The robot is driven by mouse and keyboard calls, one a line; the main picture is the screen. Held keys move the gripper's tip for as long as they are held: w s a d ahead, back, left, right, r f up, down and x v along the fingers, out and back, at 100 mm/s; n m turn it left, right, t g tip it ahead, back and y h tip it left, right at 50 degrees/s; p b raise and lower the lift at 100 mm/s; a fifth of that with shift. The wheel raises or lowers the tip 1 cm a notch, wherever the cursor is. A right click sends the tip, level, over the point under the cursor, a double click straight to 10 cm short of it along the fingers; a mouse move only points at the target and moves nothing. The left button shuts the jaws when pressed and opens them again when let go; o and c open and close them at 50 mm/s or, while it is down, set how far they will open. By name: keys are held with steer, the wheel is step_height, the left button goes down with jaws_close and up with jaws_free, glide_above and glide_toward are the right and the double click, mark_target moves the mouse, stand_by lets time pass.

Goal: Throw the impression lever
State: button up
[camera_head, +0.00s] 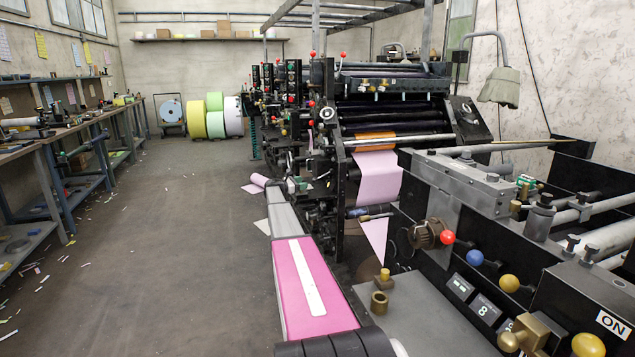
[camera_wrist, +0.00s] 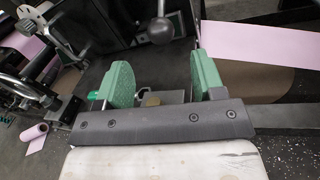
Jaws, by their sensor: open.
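My gripper (camera_wrist: 163,82) is open, with a green pad on each finger and nothing between the pads. A dark grey ball knob (camera_wrist: 160,30) on a short rod stands beyond the fingertips, near the middle of the gap, apart from both fingers in the wrist view. It looks like a lever's end, but no label shows on it. In the head view, levers with a red knob (camera_head: 447,237), a blue knob (camera_head: 475,258) and a yellow knob (camera_head: 509,283) stick out of the near black press unit. I cannot tell by label which is the impression lever.
The black press (camera_head: 395,115) carries a pink paper web (camera_head: 378,180); the web also shows at right in the wrist view (camera_wrist: 265,52). A small pink roll (camera_wrist: 35,132) lies on the floor. Workbenches (camera_head: 60,150) line the left wall. The floor (camera_head: 175,230) between is mostly clear.

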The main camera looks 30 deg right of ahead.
mark_target(314, 180)
steer(key=d, duration=1)
steer(key=shift+s+d, duration=0.1)
steer(key=shift+s, duration=0.1)
jaws_close()
steer(key=shift+a+r+m+y, duration=0.15)
steer(key=shift+a+r+y, duration=0.05)
steer(key=shift+r+y, duration=0.4)
steer(key=shift+a+r+m+y, duration=0.15)
steer(key=shift+a+r+y, duration=0.05)
steer(key=shift+r+y, duration=0.35)
step_height(314, 180, up, 3)
steer(key=y, duration=0.3)
steer(key=shift+w+a+f+t+y, duration=0.1)
steer(key=shift+t+y, duration=0.2)
steer(key=shift+y, duration=0.05)
steer(key=r+y, duration=0.1)
steer(key=y, duration=0.1)
steer(key=r+y, duration=0.1)
steer(key=shift+d+r+m, duration=0.3)
steer(key=shift+r+m, duration=0.05)
steer(key=shift+m, duration=0.05)
steer(key=shift+d+r, duration=0.2)
steer(key=shift+r, duration=0.4)
jaws_free()
